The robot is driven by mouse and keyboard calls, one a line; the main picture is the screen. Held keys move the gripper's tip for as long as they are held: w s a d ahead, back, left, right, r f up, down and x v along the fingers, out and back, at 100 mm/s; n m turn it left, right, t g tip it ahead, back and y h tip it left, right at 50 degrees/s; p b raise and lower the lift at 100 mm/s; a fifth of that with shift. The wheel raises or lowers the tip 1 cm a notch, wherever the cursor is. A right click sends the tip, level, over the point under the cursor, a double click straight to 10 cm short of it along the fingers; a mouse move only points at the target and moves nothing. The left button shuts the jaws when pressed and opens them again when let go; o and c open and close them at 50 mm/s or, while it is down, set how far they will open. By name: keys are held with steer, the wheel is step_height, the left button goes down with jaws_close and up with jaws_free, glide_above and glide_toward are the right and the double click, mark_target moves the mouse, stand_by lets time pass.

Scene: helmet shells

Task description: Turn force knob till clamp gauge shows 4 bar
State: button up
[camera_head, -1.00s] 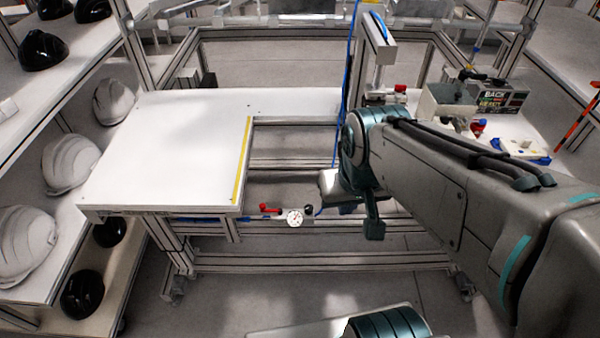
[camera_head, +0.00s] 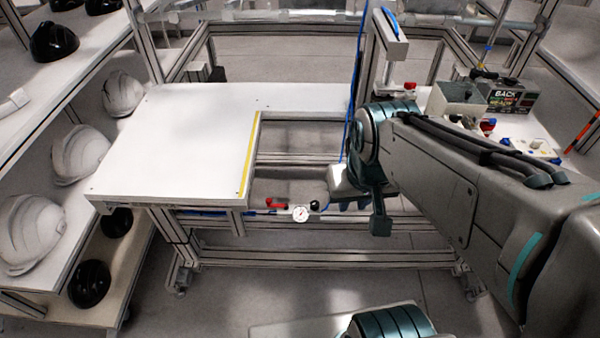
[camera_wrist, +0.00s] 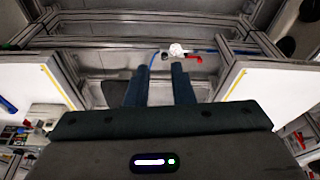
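The clamp gauge (camera_head: 301,214) is a small round white dial on the frame rail below the table cut-out; its reading is too small to tell. A black round knob (camera_head: 314,205) sits just right of it, and a red lever (camera_head: 277,203) to its left.
A white table (camera_head: 180,140) with a yellow-edged cut-out stands left of my arm. A blue hose (camera_head: 352,100) runs down a post behind the gripper. A box marked BACK (camera_head: 508,96) stands at right.

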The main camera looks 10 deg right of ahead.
steer(key=o, duration=0.5)
steer(key=shift+w+d+f+m+b, duration=0.1)
steer(key=shift+w+f+m+b, duration=0.8)
steer(key=shift+w+b, duration=0.3)
steer(key=m+g+b, duration=0.3)
steer(key=m+b, duration=1.7)
steer(key=m, duration=0.1)
glide_above(315, 203)
step_height(315, 203, down, 27)
step_height(315, 203, down, 13)
steer(key=b, duration=0.3)
steer(key=shift+f+b, duration=0.2)
steer(key=shift+b, duration=0.1)
steer(key=c, duration=1)
